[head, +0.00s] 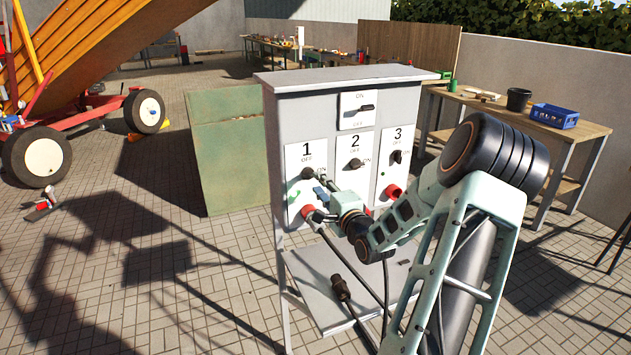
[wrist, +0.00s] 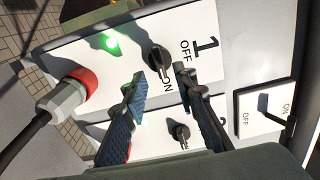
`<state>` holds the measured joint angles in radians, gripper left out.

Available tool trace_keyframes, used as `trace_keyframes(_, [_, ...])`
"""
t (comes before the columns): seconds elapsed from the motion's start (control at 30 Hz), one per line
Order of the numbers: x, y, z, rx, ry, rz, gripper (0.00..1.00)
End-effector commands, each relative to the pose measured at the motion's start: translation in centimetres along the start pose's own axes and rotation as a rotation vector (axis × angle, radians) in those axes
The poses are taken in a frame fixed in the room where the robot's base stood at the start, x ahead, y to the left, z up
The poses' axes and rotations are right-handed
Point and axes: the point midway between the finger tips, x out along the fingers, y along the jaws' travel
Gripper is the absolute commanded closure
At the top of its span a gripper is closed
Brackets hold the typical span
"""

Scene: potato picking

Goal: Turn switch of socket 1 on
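The switch of socket 1 is a dark rotary knob (head: 307,173) on the white panel marked 1 (head: 306,150), at the left of the grey cabinet. In the wrist view the knob (wrist: 158,59) has its long handle lying towards the ON mark, and a green lamp (wrist: 111,41) on this panel is lit. My gripper (wrist: 161,75) is open, with its fingertips on either side of the knob's lower end in the picture. Contact with the knob cannot be told. In the head view my gripper (head: 318,182) is at panel 1, partly covering it.
A plug sits in the red socket (wrist: 84,84) below the knob. Panel 2's knob (head: 355,163), panel 3's knob (head: 397,157) and a main switch (head: 360,109) are close by. A loose cable plug (head: 340,287) lies on the cabinet's lower shelf (head: 310,285).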

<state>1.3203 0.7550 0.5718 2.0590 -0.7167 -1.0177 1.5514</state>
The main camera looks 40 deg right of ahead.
Motion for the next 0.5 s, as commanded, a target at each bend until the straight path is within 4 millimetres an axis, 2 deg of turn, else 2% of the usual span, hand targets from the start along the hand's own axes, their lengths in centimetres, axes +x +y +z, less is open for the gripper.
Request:
trace_keyframes(0.1, [-2.8, 0.0, -0.1, 0.0, 0.003, 0.003, 0.74])
trace_keyframes(0.3, [-6.4, 0.1, -0.1, 0.0, 0.002, 0.003, 0.74])
trace_keyframes(0.5, [-7.9, 0.0, 0.0, 0.001, 0.0, 0.001, 0.74])
